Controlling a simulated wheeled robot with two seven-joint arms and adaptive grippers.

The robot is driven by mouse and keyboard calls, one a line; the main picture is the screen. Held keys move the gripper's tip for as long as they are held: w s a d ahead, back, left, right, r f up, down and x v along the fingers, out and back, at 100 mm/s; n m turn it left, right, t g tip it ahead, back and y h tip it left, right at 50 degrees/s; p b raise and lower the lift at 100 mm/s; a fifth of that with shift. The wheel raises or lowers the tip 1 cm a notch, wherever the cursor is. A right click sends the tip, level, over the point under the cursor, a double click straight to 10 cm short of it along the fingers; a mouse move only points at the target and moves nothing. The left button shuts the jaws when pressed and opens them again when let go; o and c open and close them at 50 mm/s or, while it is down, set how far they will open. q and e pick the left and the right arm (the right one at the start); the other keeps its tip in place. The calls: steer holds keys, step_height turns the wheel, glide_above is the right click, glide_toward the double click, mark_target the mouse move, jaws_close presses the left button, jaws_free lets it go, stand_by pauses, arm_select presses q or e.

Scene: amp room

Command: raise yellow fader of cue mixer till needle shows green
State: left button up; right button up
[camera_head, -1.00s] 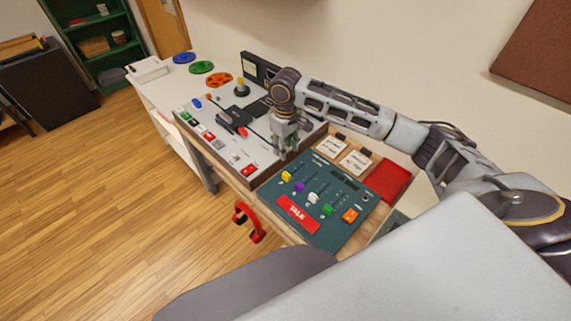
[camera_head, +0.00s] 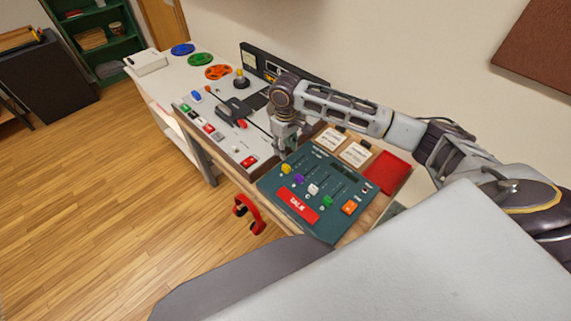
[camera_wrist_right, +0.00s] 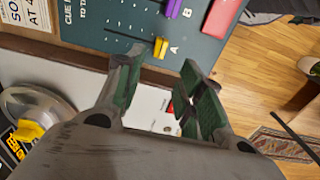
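The dark teal cue mixer (camera_head: 340,222) lies on the desk, with yellow, purple, white and green faders. Its yellow fader (camera_head: 286,169) is the leftmost, and it also shows in the right wrist view, marked A (camera_wrist_right: 160,47). My right gripper (camera_head: 284,148) points down beside the mixer's upper left edge, near the yellow fader. In the wrist view its fingers (camera_wrist_right: 160,62) are apart and empty, with the yellow fader just beyond the tips; I see no clear contact. A dark meter panel (camera_head: 246,64) stands at the back; its needle cannot be read. My left gripper is not in view.
A light console (camera_head: 225,142) with buttons and a lever adjoins the mixer on the left. The red talk button (camera_head: 298,204) lies below the faders. Note cards (camera_head: 355,153) and a red pad (camera_head: 388,172) lie behind the mixer. Red headphones (camera_head: 249,213) hang at the front edge.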

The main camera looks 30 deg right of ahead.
mark_target(286, 166)
step_height(286, 166, down, 10)
steer(key=shift+r, duration=0.15)
stand_by(0.4)
jaws_close()
stand_by(0.4)
